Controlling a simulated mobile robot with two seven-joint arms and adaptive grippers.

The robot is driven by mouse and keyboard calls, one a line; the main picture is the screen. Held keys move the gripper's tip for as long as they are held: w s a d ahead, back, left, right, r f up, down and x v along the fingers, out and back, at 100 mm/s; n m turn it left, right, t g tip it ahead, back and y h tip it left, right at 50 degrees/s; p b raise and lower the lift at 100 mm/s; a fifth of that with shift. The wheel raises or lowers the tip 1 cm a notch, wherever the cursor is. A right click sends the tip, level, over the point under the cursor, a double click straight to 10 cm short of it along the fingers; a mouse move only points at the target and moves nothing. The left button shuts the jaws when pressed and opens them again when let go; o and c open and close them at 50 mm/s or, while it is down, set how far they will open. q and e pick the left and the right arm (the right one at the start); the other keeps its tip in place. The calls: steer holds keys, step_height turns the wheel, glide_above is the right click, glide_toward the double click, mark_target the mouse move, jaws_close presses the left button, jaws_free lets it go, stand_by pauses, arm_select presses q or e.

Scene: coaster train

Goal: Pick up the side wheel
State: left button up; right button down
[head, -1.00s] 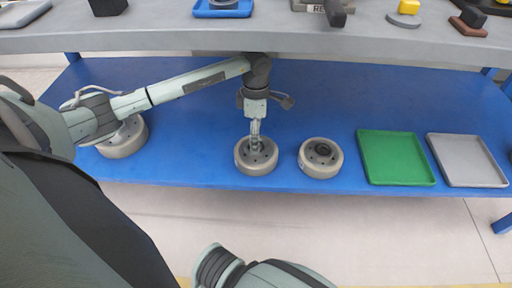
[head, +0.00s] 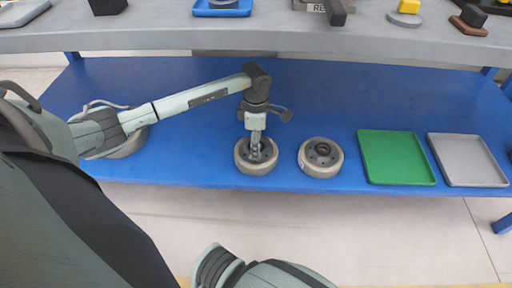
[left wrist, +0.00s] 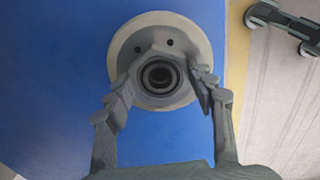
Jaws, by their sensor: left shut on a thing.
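A round beige-rimmed side wheel (head: 243,165) with a dark grey hub lies flat on the blue lower shelf, near its front edge. My left gripper (head: 256,150) points straight down over its middle. In the left wrist view the two fingers (left wrist: 160,88) are shut on the raised hub of the side wheel (left wrist: 157,22), one on each side. Two similar wheels are on the shelf: one just right (head: 321,158), and one at the left (head: 128,148), partly hidden behind my left arm. My right gripper is not in view.
A green tray (head: 397,181) and a grey tray (head: 470,158) lie on the shelf (head: 200,110) to the right. The grey upper tabletop (head: 270,40) with several small items overhangs the shelf above my left forearm.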

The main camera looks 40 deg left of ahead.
arm_select(q)
jaws_close()
steer(key=shift+w+r, duration=0.2)
